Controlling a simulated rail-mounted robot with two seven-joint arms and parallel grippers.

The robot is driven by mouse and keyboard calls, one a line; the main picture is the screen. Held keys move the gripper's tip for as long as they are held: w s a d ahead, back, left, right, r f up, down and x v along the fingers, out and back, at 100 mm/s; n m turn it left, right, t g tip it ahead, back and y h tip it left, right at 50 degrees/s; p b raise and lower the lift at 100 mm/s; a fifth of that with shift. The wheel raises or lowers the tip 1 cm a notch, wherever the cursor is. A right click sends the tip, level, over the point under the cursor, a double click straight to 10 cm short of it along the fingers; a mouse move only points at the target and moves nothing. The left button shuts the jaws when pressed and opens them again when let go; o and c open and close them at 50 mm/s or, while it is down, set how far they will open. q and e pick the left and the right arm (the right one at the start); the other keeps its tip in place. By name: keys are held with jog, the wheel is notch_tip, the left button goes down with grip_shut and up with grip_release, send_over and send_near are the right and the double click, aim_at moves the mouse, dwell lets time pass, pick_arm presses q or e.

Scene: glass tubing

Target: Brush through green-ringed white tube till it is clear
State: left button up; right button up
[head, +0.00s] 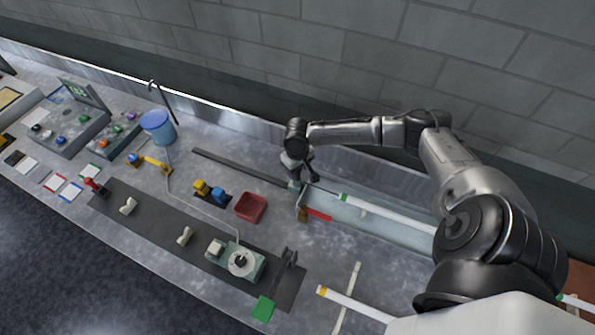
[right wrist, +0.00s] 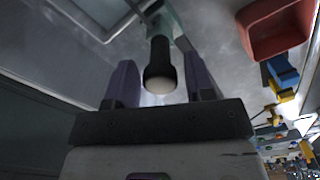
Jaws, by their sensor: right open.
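A white tube with a green ring (head: 390,214) at its left end lies along the back right of the bench in the head view; my right arm hides its further part. My right gripper (head: 308,176) is above the bench near the tube's ringed end. In the right wrist view its two fingers (right wrist: 160,88) are open, one on each side of a black handle (right wrist: 160,60) with a pale end. The handle sits at a teal piece (right wrist: 176,22), and I see a gap between it and the fingers. Any brush bristles are hidden. My left gripper is not in view.
A yellow-ringed white tube (head: 352,304) lies nearer the front. A red bin (head: 250,208) stands left of my right gripper; it also shows in the right wrist view (right wrist: 277,25). A clear-looking trough (head: 375,232) is below the green-ringed tube. A blue bucket (head: 157,128) is further left.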

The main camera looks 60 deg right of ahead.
jog(key=shift+f, duration=1)
grip_shut()
